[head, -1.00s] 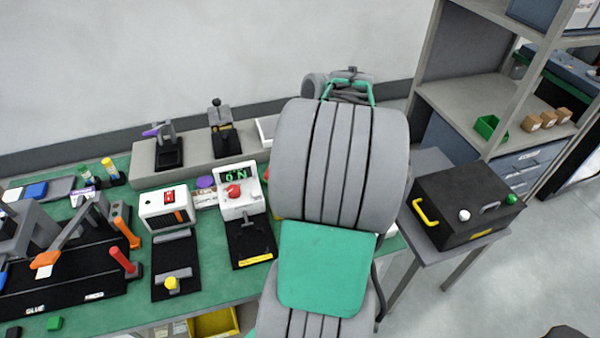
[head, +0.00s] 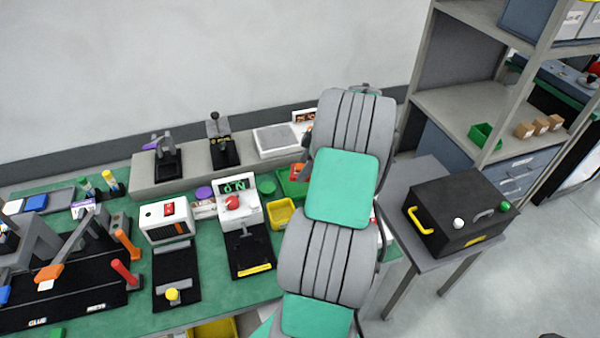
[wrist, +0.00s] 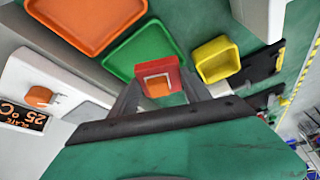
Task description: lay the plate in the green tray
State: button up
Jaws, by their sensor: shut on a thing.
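My gripper (wrist: 160,94) is shut on a small red square piece with a pale frame and an orange middle, which I take to be the plate (wrist: 171,71). In the wrist view the plate shows at the fingertips, overlapping the near part of the green tray (wrist: 124,48). I cannot tell whether it is above the tray or touching it. In the head view the green tray (head: 288,187) shows just left of my arm, and my arm hides the gripper.
An orange tray (wrist: 88,16) and a yellow tray (wrist: 215,60) flank the green one. A white hotplate unit (wrist: 50,85) with a display stands at left in the wrist view. In the head view, a white machine (head: 240,206) stands left of the trays and a black box (head: 462,215) right of my arm.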

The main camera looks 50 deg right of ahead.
aim_at(295, 183)
jog(key=w+f, duration=0.1)
jog(key=w+d+f, duration=0.1)
jog(key=f, duration=0.1)
jog(key=shift+w+d+f+p, duration=0.1)
jog(key=shift+w+f+p, duration=0.1)
jog(key=shift+w+p, duration=0.15)
notch_tip(295, 183, down, 3)
jog(key=shift+w+d+f+p, duration=0.1)
jog(key=shift+f+p, duration=0.05)
jog(key=shift+p, duration=0.45)
jog(key=shift+f, duration=0.15)
jog(key=o, duration=1.5)
